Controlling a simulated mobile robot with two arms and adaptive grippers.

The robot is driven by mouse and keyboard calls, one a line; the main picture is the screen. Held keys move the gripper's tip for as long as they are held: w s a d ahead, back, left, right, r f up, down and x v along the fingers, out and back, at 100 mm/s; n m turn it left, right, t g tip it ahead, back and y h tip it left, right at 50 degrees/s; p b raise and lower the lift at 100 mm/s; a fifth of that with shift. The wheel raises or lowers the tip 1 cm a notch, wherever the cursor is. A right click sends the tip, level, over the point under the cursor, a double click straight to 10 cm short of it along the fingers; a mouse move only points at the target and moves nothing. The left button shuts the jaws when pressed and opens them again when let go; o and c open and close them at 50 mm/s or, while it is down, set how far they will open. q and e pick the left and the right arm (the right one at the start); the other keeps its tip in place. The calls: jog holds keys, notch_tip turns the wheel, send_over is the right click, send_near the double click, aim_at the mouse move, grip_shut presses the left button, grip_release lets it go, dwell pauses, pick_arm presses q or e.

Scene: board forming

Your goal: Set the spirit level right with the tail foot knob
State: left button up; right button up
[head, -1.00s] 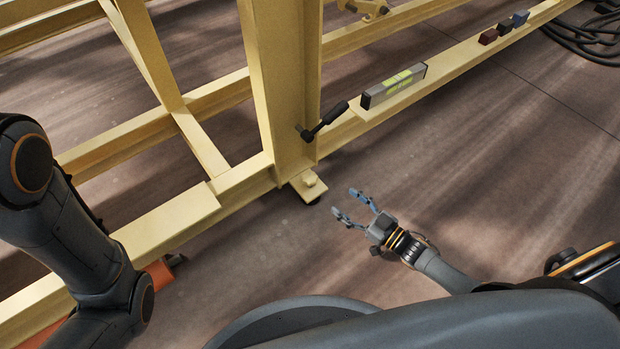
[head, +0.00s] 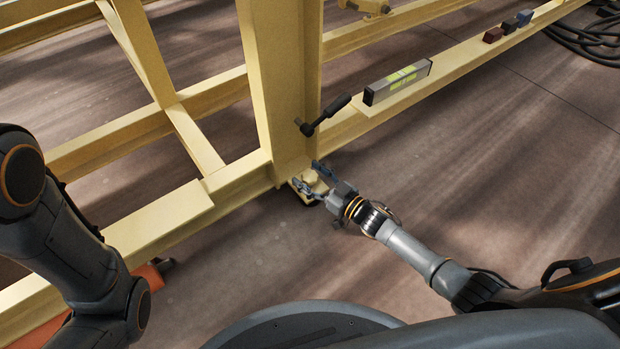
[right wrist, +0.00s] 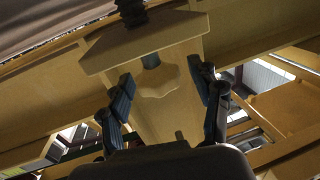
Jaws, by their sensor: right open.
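The spirit level (head: 397,82), a grey bar with yellow-green windows, lies on the yellow beam right of the post. The foot knob (right wrist: 158,81), a lobed yellow knob, shows in the right wrist view under a yellow foot plate (right wrist: 140,42). My right gripper (head: 312,181) is at the foot below the post in the head view. In the right wrist view the right gripper (right wrist: 165,92) is open, with one finger on each side of the knob and a gap to each. My left arm shows at the left, but its gripper is out of sight.
Small dark red, black and blue blocks (head: 508,26) sit farther along the beam. Black cables (head: 583,45) lie at the upper right.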

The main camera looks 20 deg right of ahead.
jog(key=shift+c, duration=0.2)
jog(key=c, duration=1.2)
jog(key=shift+o, duration=0.2)
jog(key=shift+w+n+g+y, duration=0.15)
jog(key=shift+n+g+y, duration=0.2)
jog(key=shift+y, duration=0.25)
jog(key=shift+n+g+y+b, duration=0.35)
jog(key=shift+n+y+b, duration=0.05)
jog(key=shift+n+y, duration=0.1)
jog(key=o, duration=1.2)
